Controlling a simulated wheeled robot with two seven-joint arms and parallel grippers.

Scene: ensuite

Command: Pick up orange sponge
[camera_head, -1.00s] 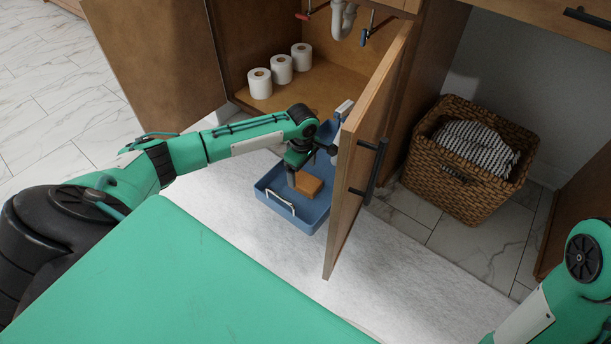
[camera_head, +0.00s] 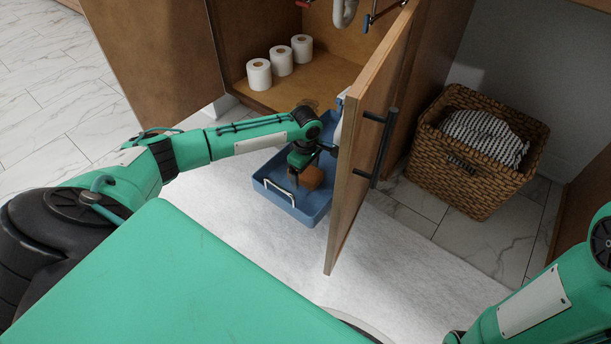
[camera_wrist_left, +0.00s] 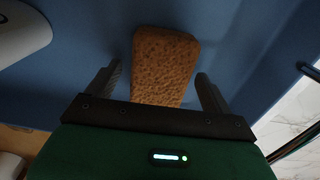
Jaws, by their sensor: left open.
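The orange sponge (camera_head: 311,178) lies in the blue caddy (camera_head: 311,207) on the white rug. My left gripper (camera_head: 300,178) reaches down into the caddy at the sponge. In the left wrist view the sponge (camera_wrist_left: 163,65) sits between the two spread fingers of my left gripper (camera_wrist_left: 156,88), with a gap on each side. The left gripper is open. The sponge's near end is hidden behind the gripper body in that view. The right arm shows at the lower right of the head view, but its gripper is out of the picture.
The open cabinet door (camera_head: 365,130) stands close to the right of the caddy. Several toilet rolls (camera_head: 281,61) stand on the cabinet floor. A wicker basket (camera_head: 475,150) with a striped cloth sits farther right. A white object (camera_wrist_left: 20,30) shows at the wrist view's upper left.

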